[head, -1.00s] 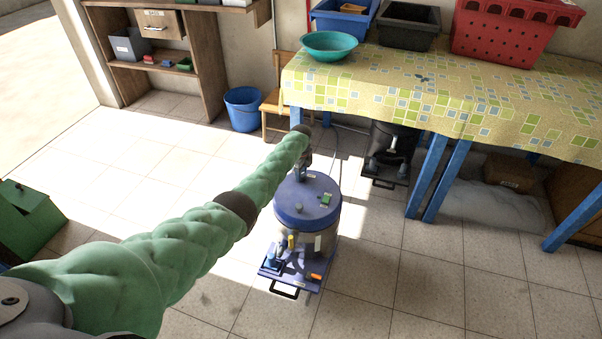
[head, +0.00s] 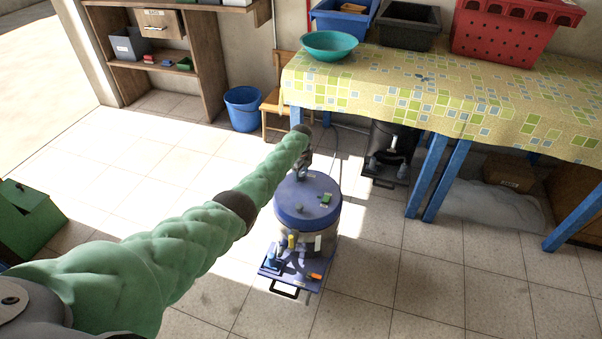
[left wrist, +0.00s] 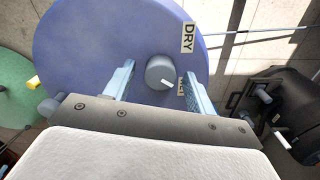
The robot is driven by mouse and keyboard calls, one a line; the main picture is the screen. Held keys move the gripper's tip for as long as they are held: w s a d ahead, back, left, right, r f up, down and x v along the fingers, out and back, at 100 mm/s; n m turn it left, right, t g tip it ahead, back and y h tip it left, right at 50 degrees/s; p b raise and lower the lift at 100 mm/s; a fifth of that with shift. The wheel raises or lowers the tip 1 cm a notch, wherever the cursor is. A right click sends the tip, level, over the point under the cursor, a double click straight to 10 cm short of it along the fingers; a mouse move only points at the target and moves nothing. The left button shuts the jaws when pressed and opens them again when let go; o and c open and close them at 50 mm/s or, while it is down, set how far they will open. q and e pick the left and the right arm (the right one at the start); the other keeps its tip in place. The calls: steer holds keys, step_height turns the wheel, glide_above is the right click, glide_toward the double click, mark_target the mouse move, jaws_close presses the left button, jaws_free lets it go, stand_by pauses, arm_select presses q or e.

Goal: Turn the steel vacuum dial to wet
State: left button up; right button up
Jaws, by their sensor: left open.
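The steel vacuum (head: 320,238) has a blue lid (head: 303,213) and stands on the tiled floor. In the left wrist view the lid (left wrist: 75,60) fills the middle. A round grey dial (left wrist: 160,71) with a white pointer mark sits on it. A "DRY" label (left wrist: 188,38) lies above and right of the dial; a second label (left wrist: 181,87) is mostly hidden by a finger. The pointer faces lower right, toward that second label. My left gripper (left wrist: 158,84) is open, its fingers on either side of the dial; I cannot tell whether they touch it. My right gripper is not in view.
A table with a patterned cloth (head: 400,95) stands behind on blue legs, carrying a teal bowl (head: 328,45) and crates. A dark vacuum (head: 393,140) is under it. A blue bucket (head: 243,108) and wooden chair stand behind.

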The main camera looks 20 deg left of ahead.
mark_target(301, 174)
arm_select(q)
step_height(301, 174, up, 6)
steer(key=shift+r, duration=0.9)
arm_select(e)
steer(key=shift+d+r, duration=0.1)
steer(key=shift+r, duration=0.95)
